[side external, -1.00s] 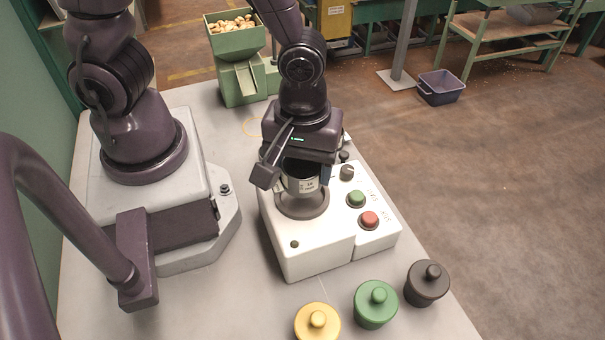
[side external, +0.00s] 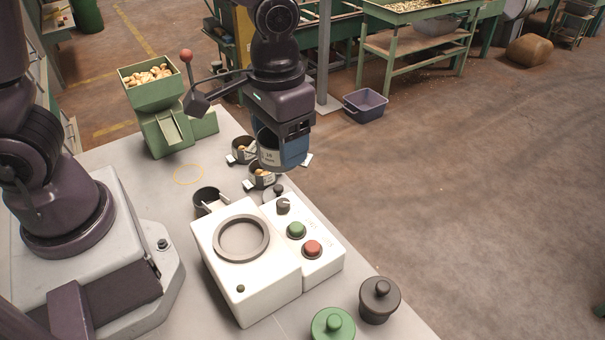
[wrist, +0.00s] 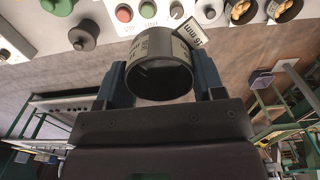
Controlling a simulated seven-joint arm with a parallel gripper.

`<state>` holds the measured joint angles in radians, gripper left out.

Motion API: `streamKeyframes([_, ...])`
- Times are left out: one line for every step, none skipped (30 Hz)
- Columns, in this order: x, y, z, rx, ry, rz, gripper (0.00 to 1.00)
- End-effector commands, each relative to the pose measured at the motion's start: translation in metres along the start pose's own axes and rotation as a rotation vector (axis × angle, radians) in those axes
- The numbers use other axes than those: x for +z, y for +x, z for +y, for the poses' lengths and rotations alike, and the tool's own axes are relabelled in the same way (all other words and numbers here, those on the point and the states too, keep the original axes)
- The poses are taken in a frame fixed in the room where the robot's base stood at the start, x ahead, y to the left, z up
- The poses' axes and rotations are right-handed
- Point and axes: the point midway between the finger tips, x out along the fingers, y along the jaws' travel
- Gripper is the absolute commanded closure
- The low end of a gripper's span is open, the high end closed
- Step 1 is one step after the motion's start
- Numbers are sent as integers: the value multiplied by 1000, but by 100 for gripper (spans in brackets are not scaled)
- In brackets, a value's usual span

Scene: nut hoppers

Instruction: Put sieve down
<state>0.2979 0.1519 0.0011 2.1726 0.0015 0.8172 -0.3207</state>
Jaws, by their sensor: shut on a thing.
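My gripper (side external: 284,148) is shut on a grey sieve (side external: 268,152), a short round cup with a pale label. It holds the sieve above the table, beyond the white machine (side external: 262,291). In the wrist view the sieve (wrist: 158,78) sits between my two blue fingers, its dark open end towards the camera. The machine's round grey seat (side external: 219,225) is empty. A white card (wrist: 190,32) marked with a size in mm lies near the sieve in the wrist view. My gripper hides part of the sieve in the side view.
Two small cups with nuts (side external: 242,158) (side external: 260,183) stand close to the held sieve; a dark empty cup (side external: 209,203) stands nearer the machine. A yellow circle (side external: 188,174) marks bare table. A green hopper (side external: 152,93) stands behind. Green and black lidded pots stand in front.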

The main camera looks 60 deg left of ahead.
Motion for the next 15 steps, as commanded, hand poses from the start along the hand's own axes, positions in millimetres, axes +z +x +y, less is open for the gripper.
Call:
streamKeyframes([-15,3,-11,-1,47,-3,62])
streamKeyframes([-23,5,-17,-1,77,-4,62])
streamKeyframes([-33,8,-26,-1,112,-4,62])
streamKeyframes([-42,11,-36,-1,125,-4,62])
streamKeyframes([-49,14,-45,-1,130,-4,62])
streamKeyframes([-56,18,-55,0,126,-4,62])
streamKeyframes([-58,21,-61,0,106,-5,62])
streamKeyframes([-61,24,-68,0,89,-4,62])
streamKeyframes([-63,27,-74,0,68,-4,62])
streamKeyframes([-63,30,-79,0,55,-3,62])
streamKeyframes([-63,32,-82,0,46,-3,62])
streamKeyframes([-63,33,-84,0,39,-2,62])
streamKeyframes([-62,34,-84,0,38,-2,62])
streamKeyframes([-62,33,-83,0,42,0,62])
streamKeyframes([-63,30,-78,0,54,2,62])
